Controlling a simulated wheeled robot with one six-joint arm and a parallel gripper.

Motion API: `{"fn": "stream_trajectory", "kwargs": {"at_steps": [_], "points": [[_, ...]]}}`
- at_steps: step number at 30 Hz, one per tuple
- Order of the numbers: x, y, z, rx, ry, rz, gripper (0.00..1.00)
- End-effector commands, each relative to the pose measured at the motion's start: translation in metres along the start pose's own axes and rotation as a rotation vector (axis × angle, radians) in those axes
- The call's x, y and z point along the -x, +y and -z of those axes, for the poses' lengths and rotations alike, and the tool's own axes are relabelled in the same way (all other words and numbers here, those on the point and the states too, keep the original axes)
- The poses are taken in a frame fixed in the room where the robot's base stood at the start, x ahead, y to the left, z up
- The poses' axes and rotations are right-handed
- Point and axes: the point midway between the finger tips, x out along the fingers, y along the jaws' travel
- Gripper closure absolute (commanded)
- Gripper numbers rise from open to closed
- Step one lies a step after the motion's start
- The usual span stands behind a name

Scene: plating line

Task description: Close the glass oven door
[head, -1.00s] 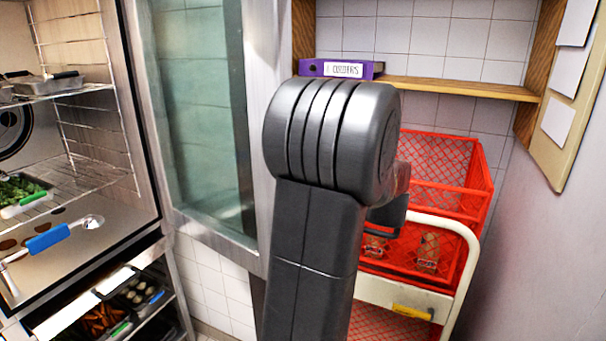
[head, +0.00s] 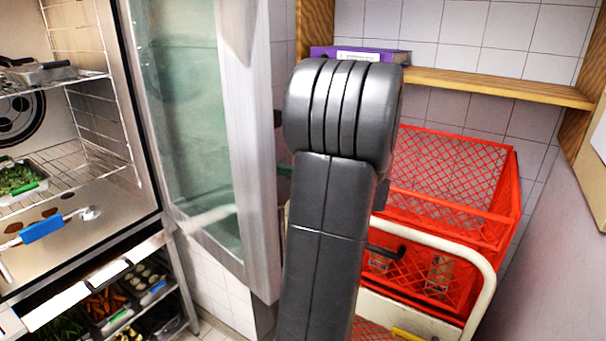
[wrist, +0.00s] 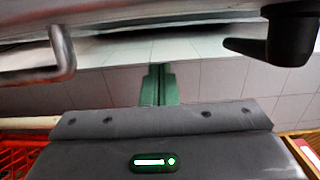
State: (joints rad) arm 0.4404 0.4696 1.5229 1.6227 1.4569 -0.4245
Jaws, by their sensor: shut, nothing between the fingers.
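The glass oven door (head: 185,120) stands open in the head view, swung out to the right of the oven cavity (head: 90,190). Its metal frame (head: 255,150) is at its right edge. My gripper's green fingers (wrist: 159,85) are shut and empty in the wrist view. A metal bar with a bent end (wrist: 62,50) and a black lever-like part (wrist: 285,35) show above them, on either side; I cannot tell whether the fingers touch the door. In the head view my arm hides most of the gripper; a bit of dark green shows right of the door frame.
The oven holds wire racks (head: 95,155) with trays and a blue-handled utensil (head: 42,229). Food containers fill the shelves below. Red crates (head: 450,170) on a cream-framed cart stand right of my arm, under a wooden shelf (head: 500,85) with a purple binder (head: 320,51).

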Motion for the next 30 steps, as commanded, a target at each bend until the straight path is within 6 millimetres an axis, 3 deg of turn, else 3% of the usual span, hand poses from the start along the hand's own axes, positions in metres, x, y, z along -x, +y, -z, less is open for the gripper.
{"fn": "stream_trajectory", "kwargs": {"at_steps": [1,10,30], "points": [[-0.011,-0.003,-0.001,-0.002,-0.005,-0.001,1.00],[-0.018,-0.001,-0.035,-0.002,0.000,-0.001,1.00],[-0.018,0.001,-0.039,0.002,0.017,-0.001,1.00]]}}
